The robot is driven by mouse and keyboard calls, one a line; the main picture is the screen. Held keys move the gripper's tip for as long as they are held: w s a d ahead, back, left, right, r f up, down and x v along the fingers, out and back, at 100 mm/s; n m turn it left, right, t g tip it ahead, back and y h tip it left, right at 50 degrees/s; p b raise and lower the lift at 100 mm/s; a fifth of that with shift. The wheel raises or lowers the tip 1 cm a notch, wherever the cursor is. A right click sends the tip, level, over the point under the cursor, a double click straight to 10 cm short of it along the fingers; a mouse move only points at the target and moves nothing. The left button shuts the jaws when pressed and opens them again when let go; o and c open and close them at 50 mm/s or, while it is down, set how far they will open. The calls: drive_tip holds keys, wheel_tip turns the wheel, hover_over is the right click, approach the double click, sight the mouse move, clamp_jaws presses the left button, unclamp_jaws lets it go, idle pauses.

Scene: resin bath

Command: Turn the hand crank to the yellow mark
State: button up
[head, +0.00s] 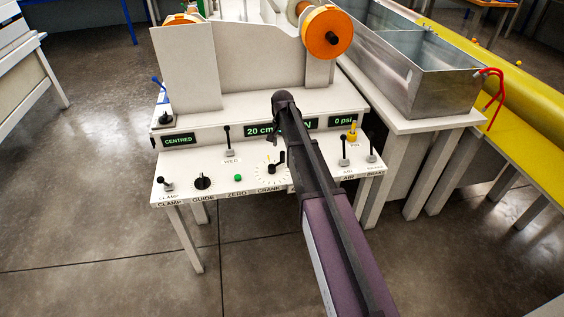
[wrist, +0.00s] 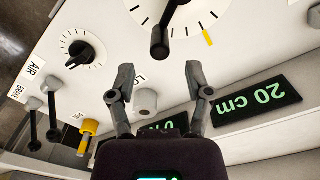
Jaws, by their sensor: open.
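The hand crank (head: 272,163) sits on a white dial with tick marks above the CRANK label on the front panel. In the wrist view the black crank handle (wrist: 166,38) shows at the top, partly cut off by the frame edge. The yellow mark (wrist: 208,39) is a short bar on the dial rim, to the right of the handle and apart from it. My gripper (wrist: 162,80) is open and empty, its fingers spread below the handle in the wrist view and not touching it. In the head view my arm hides the gripper.
A 20 cm display (wrist: 258,107) is right of my gripper. A grey knob (wrist: 145,100) shows between the fingers. A yellow-topped valve (head: 352,133) and levers (head: 344,148) stand right of my arm. A green button (head: 238,178) and black guide knob (head: 202,183) are left of the crank.

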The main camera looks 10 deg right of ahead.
sight(282, 152)
drive_tip(key=shift+f+b, duration=3.05)
drive_tip(key=shift+f, duration=0.3)
clamp_jaws()
